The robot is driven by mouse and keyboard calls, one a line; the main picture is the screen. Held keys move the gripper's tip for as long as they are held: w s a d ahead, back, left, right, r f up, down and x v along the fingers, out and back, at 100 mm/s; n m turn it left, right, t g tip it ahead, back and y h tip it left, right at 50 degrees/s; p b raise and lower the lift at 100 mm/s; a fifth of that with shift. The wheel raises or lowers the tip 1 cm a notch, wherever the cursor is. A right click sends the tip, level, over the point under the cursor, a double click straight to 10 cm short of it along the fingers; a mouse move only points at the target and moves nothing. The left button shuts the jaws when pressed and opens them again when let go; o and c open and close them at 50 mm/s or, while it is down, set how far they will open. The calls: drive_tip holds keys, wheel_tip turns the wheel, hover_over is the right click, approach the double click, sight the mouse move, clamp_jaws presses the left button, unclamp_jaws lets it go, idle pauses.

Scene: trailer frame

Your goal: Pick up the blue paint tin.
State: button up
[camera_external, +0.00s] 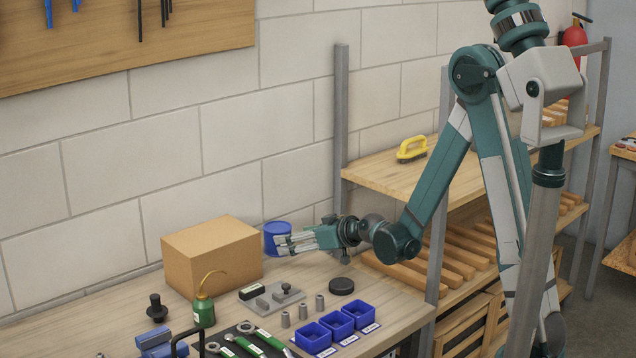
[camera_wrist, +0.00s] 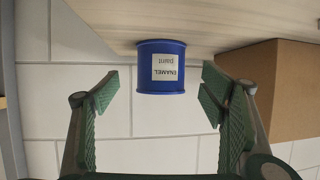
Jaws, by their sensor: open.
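The blue paint tin (camera_external: 277,236) stands on the workbench near the wall, just right of a cardboard box. In the wrist view the tin (camera_wrist: 161,82) appears upside down, with a white label reading "ENAMEL paint". My gripper (camera_external: 279,244) is at the tin's height and partly covers it in the external view. In the wrist view my gripper (camera_wrist: 160,88) is open, with one green finger to each side of the tin and clear gaps between. The external view does not clearly show whether the fingertips reach around the tin.
The cardboard box (camera_external: 212,256) stands close beside the tin; it also shows in the wrist view (camera_wrist: 285,85). A green oil can (camera_external: 204,311), blue bins (camera_external: 337,327), a black puck (camera_external: 341,286) and metal parts occupy the bench front. A wooden shelf (camera_external: 385,180) stands right.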

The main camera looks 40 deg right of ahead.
sight(271, 229)
drive_tip(key=shift+w+f, duration=0.1)
idle(0.3)
drive_tip(key=shift+x, duration=1.2)
drive_tip(key=shift+b, duration=0.3)
drive_tip(key=shift+a+b+x, duration=0.2)
drive_tip(key=shift+b+x, duration=0.5)
drive_tip(key=shift+x, duration=1.95)
drive_tip(key=shift+r, duration=0.25)
drive_tip(key=c, duration=1.3)
